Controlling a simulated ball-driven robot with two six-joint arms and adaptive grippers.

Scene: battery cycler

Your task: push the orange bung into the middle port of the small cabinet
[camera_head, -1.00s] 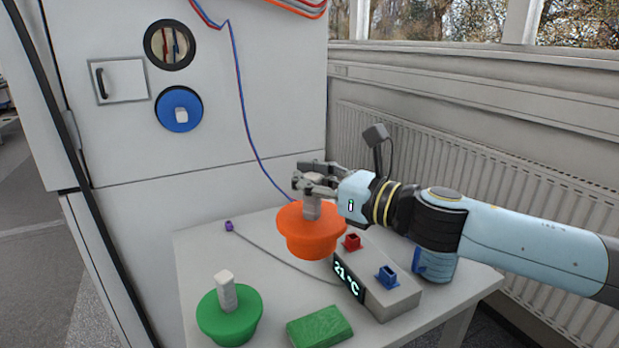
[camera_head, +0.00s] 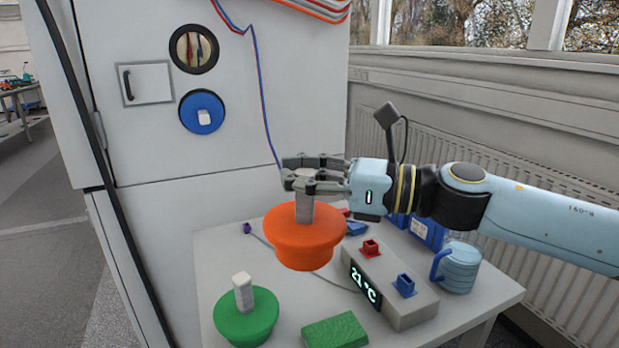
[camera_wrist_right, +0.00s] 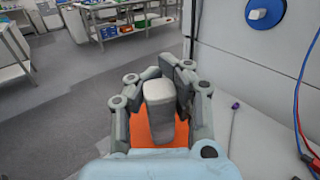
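The orange bung (camera_head: 304,243) has a wide round flange and a pale grey grip block (camera_head: 305,208) on top. My right gripper (camera_head: 303,182) is shut on that block and holds the bung upright, seemingly above the table. In the right wrist view the fingers (camera_wrist_right: 158,95) flank the block, with orange below. The cabinet (camera_head: 270,110) shows an open, dark-rimmed round port (camera_head: 194,49) with wires inside. Below it is a port closed by a blue bung (camera_head: 202,112). The bung is well away from both ports. My left gripper is not in view.
On the table (camera_head: 225,262) are a green bung (camera_head: 246,318), a green block (camera_head: 334,331), a 21 °C display box (camera_head: 390,287) with red and blue sockets, and a blue mug (camera_head: 459,268). Red and blue wires (camera_head: 259,90) hang down the cabinet front. A radiator stands behind.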

